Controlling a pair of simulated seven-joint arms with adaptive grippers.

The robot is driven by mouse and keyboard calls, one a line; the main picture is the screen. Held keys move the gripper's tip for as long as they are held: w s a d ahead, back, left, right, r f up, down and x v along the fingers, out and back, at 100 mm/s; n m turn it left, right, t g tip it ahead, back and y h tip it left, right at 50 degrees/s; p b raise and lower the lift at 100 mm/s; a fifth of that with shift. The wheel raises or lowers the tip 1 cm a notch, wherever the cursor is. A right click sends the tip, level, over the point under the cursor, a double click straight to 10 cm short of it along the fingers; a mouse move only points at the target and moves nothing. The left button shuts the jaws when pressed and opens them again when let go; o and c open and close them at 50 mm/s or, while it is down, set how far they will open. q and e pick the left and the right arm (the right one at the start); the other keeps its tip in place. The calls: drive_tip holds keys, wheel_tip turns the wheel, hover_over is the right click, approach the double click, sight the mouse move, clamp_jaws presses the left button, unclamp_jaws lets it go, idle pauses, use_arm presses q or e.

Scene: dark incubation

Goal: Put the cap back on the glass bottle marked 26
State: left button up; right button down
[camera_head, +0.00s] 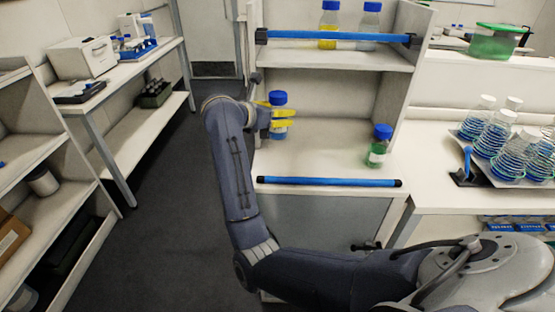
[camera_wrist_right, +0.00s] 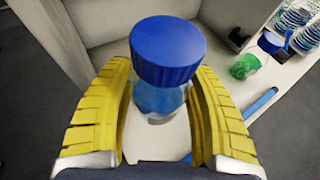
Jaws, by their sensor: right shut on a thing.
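My right gripper (camera_head: 268,114) has its yellow fingers around a glass bottle with blue liquid (camera_head: 279,131) at the left side of the middle shelf. In the right wrist view the fingers (camera_wrist_right: 162,120) are on both sides of this bottle (camera_wrist_right: 158,98), and they are shut on it. A blue cap (camera_head: 278,98) sits on top of the bottle; it fills the middle of the wrist view (camera_wrist_right: 167,48). Another bottle with green liquid (camera_head: 377,155) stands upright on the shelf to the right, with a blue cap (camera_head: 382,131) on it. No number is readable on either bottle. My left gripper is not in view.
A blue bar (camera_head: 330,182) runs along the shelf's front edge, and another (camera_head: 335,36) crosses the upper shelf before two blue-capped bottles. The shelf between the held and green bottles is clear. A rack of flasks (camera_head: 500,155) stands on the right bench.

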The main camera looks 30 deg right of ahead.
sight(278, 131)
drive_tip(key=shift+f, duration=3.05)
drive_tip(key=shift+f, duration=1.9)
drive_tip(key=shift+f, duration=0.1)
drive_tip(key=shift+c, duration=2.2)
unclamp_jaws()
drive_tip(key=v, duration=0.5)
drive_tip(key=shift+s+a, duration=0.15)
drive_tip(key=shift+a, duration=0.1)
